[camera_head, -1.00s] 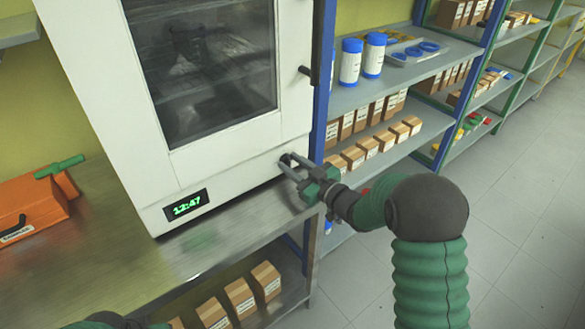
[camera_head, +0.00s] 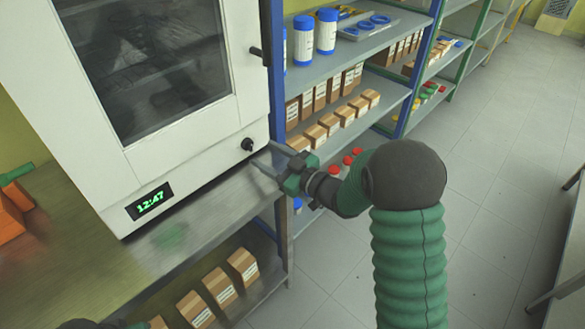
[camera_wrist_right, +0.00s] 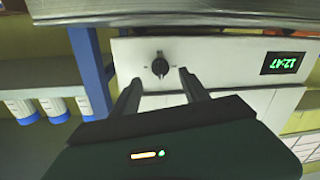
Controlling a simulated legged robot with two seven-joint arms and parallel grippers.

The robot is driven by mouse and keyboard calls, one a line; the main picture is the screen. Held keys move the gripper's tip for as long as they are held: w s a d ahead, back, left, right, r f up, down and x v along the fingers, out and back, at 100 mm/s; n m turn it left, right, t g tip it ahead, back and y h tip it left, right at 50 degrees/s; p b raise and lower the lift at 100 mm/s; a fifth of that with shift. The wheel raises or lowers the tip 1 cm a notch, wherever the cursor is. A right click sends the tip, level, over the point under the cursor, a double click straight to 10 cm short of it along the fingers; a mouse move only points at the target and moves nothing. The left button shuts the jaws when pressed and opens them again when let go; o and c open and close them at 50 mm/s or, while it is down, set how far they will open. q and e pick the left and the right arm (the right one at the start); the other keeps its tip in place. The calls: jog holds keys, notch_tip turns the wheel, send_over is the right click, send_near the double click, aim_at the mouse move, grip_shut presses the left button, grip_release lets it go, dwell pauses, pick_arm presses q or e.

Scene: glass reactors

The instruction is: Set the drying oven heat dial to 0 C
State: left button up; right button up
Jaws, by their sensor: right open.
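The white drying oven (camera_head: 190,131) stands on a metal bench, its glass door shut. Its black heat dial (camera_head: 247,144) is on the lower right of the front panel, and the green display (camera_head: 150,202) reads 12:47. My right gripper (camera_head: 270,164) is open and empty, just below and right of the dial, apart from it. In the right wrist view the picture is upside down; the dial (camera_wrist_right: 160,66) shows beyond and between the open fingers (camera_wrist_right: 160,90). I cannot read its scale.
A shelf unit (camera_head: 345,69) with white blue-capped bottles (camera_head: 304,40) and brown boxes stands right of the oven. More boxes (camera_head: 220,285) lie under the bench (camera_head: 85,238). An orange case (camera_head: 8,215) is at the far left. The floor at right is mostly clear.

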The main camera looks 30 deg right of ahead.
jog(key=v, duration=1.1)
jog(key=shift+s, duration=0.35)
jog(key=shift+w+d, duration=0.1)
jog(key=s+a+f+m+g+h+p, duration=0.2)
jog(key=s+a+m+g+h+p, duration=0.1)
jog(key=s+g, duration=0.3)
jog(key=s+a+f+m+g+h+p, duration=0.2)
jog(key=s+a+m+g+h+p, duration=0.2)
jog(key=s, duration=0.6)
jog(key=g+p, duration=0.2)
jog(key=g, duration=0.1)
jog(key=shift+s+f+g+h, duration=0.3)
jog(key=shift+s, duration=0.1)
